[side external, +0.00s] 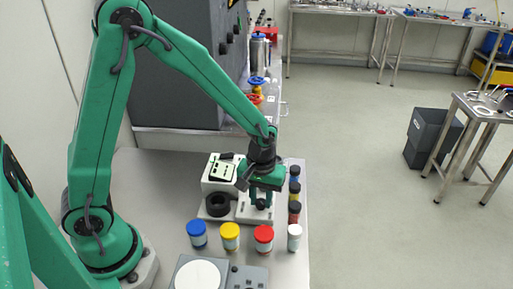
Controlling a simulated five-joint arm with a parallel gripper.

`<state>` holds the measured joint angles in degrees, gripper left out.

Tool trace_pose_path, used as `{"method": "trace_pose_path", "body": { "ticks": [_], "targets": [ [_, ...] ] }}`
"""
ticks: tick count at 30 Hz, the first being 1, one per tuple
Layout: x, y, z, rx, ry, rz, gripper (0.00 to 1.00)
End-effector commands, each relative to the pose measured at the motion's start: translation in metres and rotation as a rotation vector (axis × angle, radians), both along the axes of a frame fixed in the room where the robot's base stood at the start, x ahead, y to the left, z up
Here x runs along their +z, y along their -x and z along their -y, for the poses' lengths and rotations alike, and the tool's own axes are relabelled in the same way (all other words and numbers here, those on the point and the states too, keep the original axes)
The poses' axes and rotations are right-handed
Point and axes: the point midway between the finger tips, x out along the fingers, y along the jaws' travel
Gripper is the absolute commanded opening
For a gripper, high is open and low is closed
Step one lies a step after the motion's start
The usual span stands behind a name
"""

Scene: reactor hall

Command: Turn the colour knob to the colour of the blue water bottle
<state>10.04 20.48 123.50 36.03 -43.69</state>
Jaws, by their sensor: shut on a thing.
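My gripper (261,197) points down over the right part of a white device (240,214) on the bench. Its fingers are shut on what looks like the dark colour knob (261,205), which they mostly hide. The knob's pointing direction and any colour marks cannot be made out. No clear blue water bottle shows. A steel flask with a blue top (259,52) stands at the back, and a blue-lidded jar (197,234) stands at the front left of the device.
Yellow (230,236), red (263,238) and white (294,236) lidded containers stand in front. Several small dark-capped bottles (294,189) line the bench's right edge. A black ring-shaped part (217,205) sits left of my gripper. A grey cabinet (180,75) stands behind.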

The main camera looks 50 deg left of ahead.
Motion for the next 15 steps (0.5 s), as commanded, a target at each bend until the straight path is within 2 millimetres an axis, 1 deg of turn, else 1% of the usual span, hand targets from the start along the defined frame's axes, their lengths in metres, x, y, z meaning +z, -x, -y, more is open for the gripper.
{"method": "trace_pose_path", "body": {
  "ticks": [6, 15],
  "targets": [
    [0.0017, -0.0004, 0.0000, 0.095, 0.000, 0.001, 0.04],
    [0.0017, -0.0004, -0.0001, 0.129, 0.000, 0.001, 0.04]
  ]
}}
